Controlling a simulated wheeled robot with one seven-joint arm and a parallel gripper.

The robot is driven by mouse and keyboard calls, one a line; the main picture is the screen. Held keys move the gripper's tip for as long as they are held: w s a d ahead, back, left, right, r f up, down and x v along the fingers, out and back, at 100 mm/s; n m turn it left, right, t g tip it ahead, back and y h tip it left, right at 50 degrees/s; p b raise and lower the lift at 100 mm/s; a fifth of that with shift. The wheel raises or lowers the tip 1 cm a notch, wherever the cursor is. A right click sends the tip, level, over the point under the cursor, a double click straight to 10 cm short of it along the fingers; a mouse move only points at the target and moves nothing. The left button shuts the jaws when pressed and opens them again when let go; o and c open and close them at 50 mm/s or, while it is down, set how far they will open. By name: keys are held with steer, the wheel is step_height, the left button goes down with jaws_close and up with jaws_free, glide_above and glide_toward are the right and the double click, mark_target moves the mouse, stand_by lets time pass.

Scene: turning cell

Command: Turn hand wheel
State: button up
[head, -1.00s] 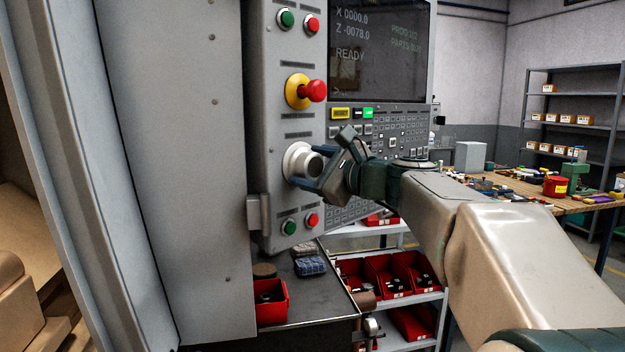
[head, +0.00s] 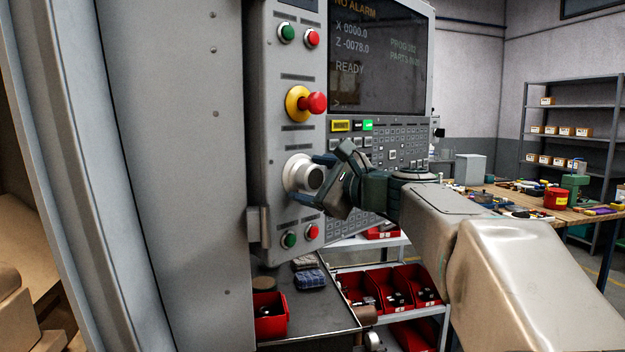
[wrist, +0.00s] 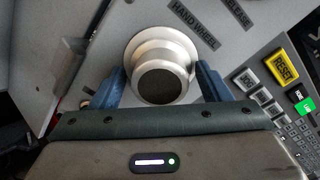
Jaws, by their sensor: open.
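In the wrist view the hand wheel (wrist: 160,75) sits between two blue fingers, under the "HAND WHEEL" label. My gripper (head: 314,178) is open, with one finger on each side of the knob. In the wrist view my gripper (wrist: 163,84) shows a small gap to the left of the knob and a gap to the right. The fingertips' exact depth along the knob is hard to tell.
The emergency stop (head: 306,103) is just above the wheel. A green button (head: 289,240) and a red button (head: 312,232) sit below it. A keypad (head: 388,147) and screen (head: 376,57) are to the right. A tray with a red bin (head: 270,322) lies below.

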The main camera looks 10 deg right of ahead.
steer(key=b+v, duration=0.1)
steer(key=v, duration=1.2)
steer(key=shift+s+d, duration=0.2)
steer(key=shift+s, duration=0.15)
steer(key=s+a+f+n+g+h+p, duration=0.2)
steer(key=s+a+f+n+g, duration=0.15)
steer(key=f, duration=0.45)
steer(key=s+a+f+n+g+h+p, duration=0.1)
steer(key=s+a+f+n+g, duration=0.15)
steer(key=f+n, duration=0.4)
steer(key=s+a+f+n+g+h+p, duration=0.2)
steer(key=s+a+f+n+g, duration=0.15)
steer(key=f, duration=0.55)
steer(key=s+d+f+n+g+h+p, duration=0.1)
steer(key=s+d+f+n+g+h, duration=0.1)
steer(key=s+f+n, duration=0.4)
steer(key=shift+d+f+n+g+h, duration=0.25)
steer(key=shift+f+n+g+h, duration=0.25)
steer(key=shift+f+h, duration=0.5)
steer(key=shift+s+r, duration=0.1)
steer(key=shift+r, duration=0.05)
